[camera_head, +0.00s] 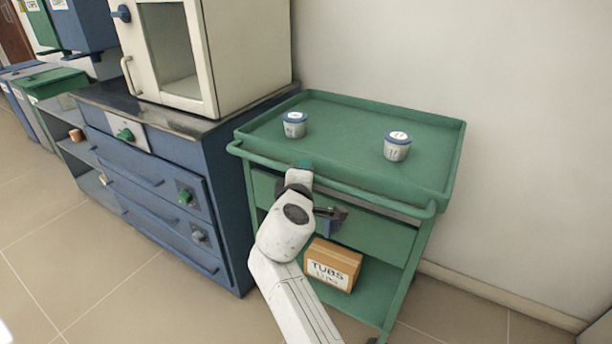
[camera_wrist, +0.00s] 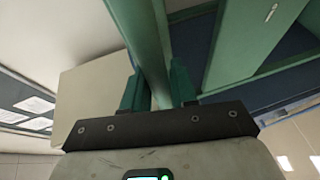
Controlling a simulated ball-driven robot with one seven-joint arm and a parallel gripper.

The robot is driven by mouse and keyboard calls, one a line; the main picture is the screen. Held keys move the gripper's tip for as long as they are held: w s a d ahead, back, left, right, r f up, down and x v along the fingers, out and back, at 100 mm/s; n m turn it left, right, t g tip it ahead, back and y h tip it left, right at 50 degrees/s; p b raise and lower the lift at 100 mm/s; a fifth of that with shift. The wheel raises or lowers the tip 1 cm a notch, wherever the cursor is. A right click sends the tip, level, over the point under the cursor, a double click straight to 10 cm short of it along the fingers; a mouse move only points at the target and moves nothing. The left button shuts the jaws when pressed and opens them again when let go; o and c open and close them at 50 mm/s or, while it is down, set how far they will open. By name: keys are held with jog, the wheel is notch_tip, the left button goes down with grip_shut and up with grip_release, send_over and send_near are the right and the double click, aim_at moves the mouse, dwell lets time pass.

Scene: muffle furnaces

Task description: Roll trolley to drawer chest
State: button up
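The green trolley (camera_head: 420,235) stands against the wall, close beside the right end of the blue drawer chest (camera_head: 225,190). Its handle rail (camera_head: 365,192) runs along the near side. My gripper (camera_head: 304,166) is at this rail, left of its middle. In the wrist view, the green fingers of my gripper (camera_wrist: 158,88) lie on either side of the rail (camera_wrist: 150,45), which fills the space between them, so it looks shut on the rail. The exact contact is hidden in the head view.
Two lidded tubs, one left (camera_head: 294,125) and one right (camera_head: 397,147), stand on the trolley's top. A box marked TUBS (camera_head: 332,265) sits on its lower shelf. A cream furnace (camera_head: 215,50) stands on the chest. Tiled floor (camera_head: 100,270) in front is clear.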

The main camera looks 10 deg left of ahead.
jog(key=shift+o, duration=0.8)
jog(key=shift+a+f, duration=0.1)
jog(key=shift+a, duration=0.15)
jog(key=shift+o, duration=0.8)
jog(key=shift+d, duration=0.1)
jog(key=s+r+p, duration=0.2)
jog(key=s+p, duration=0.1)
jog(key=s, duration=0.7)
jog(key=shift+s+d, duration=0.3)
jog(key=shift+d, duration=0.15)
